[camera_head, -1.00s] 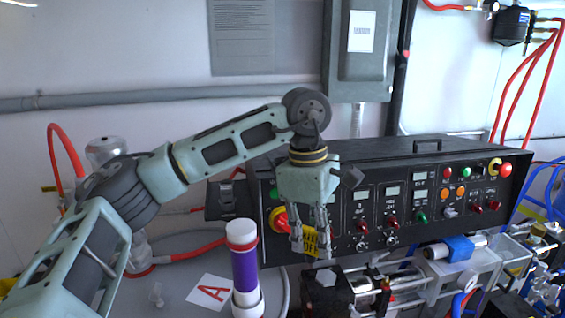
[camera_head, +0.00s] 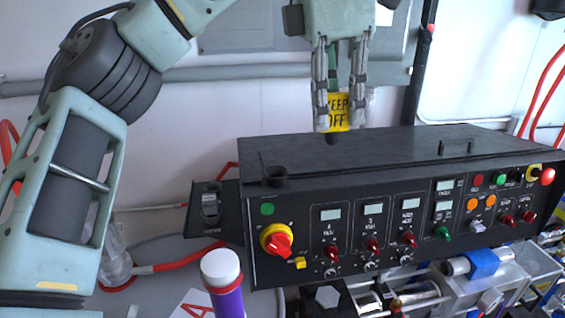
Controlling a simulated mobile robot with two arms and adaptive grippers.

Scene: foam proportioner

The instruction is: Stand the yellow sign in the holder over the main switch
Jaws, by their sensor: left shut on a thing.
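My left gripper (camera_head: 341,110) points down and is shut on the yellow sign (camera_head: 338,113), which reads "KEEP OFF". The sign is upright between the fingers, above the back of the black control box. A short dark piece shows just below it. The holder (camera_head: 275,175), a small black cup, stands on the front left top edge of the box, lower and to the left of the sign. The main switch (camera_head: 277,241), a red knob on a yellow disc, is on the front panel below the holder. My right gripper is not in view.
The black control box (camera_head: 390,152) has a handle (camera_head: 456,147) on its lid and several knobs in front. A white and purple cylinder (camera_head: 222,275) stands at its front left. A grey conduit (camera_head: 230,73) runs along the wall behind.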

